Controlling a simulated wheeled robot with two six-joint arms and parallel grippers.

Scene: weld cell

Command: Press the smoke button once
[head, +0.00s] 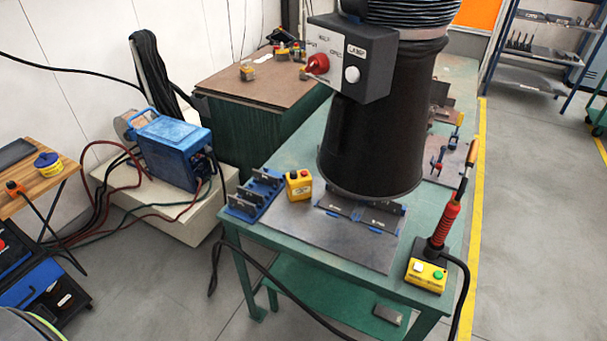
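No button in the head view is readably labelled as the smoke button. A yellow box (426,275) with a white button (418,267) and a green button (438,275) sits on the green table's front right corner. A smaller yellow box (298,185) with a red button on top stands left of the black fume hood (375,130). A dark control box (350,58) on the hood carries a red knob (317,64) and a white round button (352,74) under a label that seems to read LAMP. Neither of my grippers is in view.
The green table (285,235) bears a steel plate (345,240), a blue rack (255,193) and clamps. A red-handled torch (446,220) stands upright behind the two-button box, its cable hanging over the edge. A blue welder (172,150) stands left. Floor in front is mostly clear.

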